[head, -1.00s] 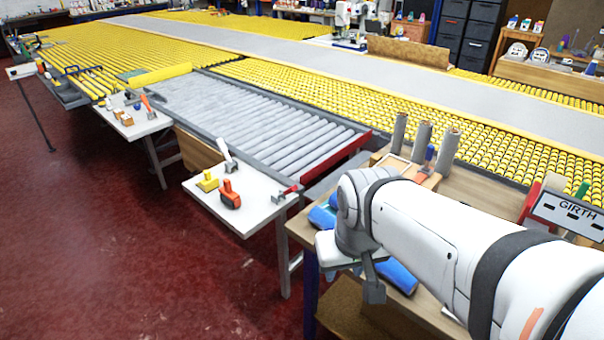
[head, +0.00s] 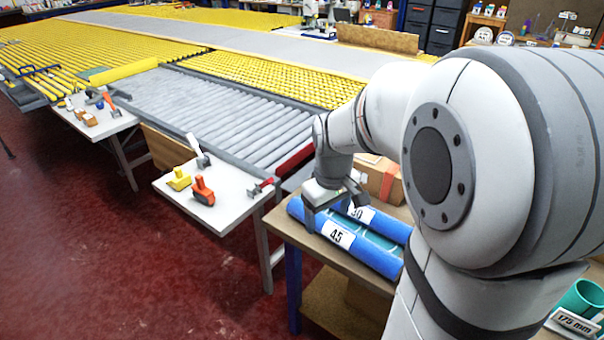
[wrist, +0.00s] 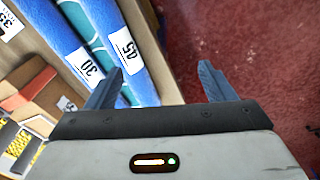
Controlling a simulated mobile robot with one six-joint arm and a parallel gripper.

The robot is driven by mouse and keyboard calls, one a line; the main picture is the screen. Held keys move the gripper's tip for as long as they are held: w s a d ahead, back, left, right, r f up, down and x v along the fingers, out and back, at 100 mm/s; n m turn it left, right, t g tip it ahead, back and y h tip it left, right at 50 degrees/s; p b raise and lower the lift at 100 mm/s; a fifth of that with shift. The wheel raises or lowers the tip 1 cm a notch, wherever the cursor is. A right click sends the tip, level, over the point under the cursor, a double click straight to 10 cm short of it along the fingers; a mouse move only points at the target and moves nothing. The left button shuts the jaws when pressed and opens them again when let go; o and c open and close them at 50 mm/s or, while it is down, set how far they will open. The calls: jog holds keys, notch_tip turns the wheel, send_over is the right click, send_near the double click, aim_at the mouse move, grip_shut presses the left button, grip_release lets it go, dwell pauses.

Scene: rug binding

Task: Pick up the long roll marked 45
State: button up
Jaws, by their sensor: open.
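The long blue roll marked 45 (head: 365,253) lies at the front edge of a wooden bench in the head view. It also shows in the wrist view (wrist: 116,27), running from the top toward the left jaw. A second roll marked 30 (head: 388,224) lies beside it, with a teal roll (head: 368,236) between; in the wrist view the 30 label (wrist: 86,69) faces me. My gripper (head: 333,211) is open and empty over the rolls' left end. In the wrist view my gripper's jaws (wrist: 160,85) are spread, the left one over the rolls and the right one over red floor.
A cardboard box (head: 378,179) stands behind the rolls. A white side table (head: 218,196) with hand tools stands left of the bench. Red floor (head: 150,270) is open at front left.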

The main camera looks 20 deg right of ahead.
aim_at(342, 228)
jog(key=w+d+f+n, duration=0.1)
jog(key=w+d+f, duration=0.3)
jog(key=d+f, duration=0.1)
jog(key=w+d+f+n+g+b, duration=0.1)
jog(key=w+d+f, duration=0.1)
jog(key=f, duration=0.1)
jog(key=shift+w+d+n, duration=0.15)
jog(key=shift+w+n, duration=0.15)
notch_tip(342, 228, down, 8)
jog(key=shift+w+r, duration=0.1)
jog(key=shift+w, duration=0.05)
jog(key=c, duration=1.2)
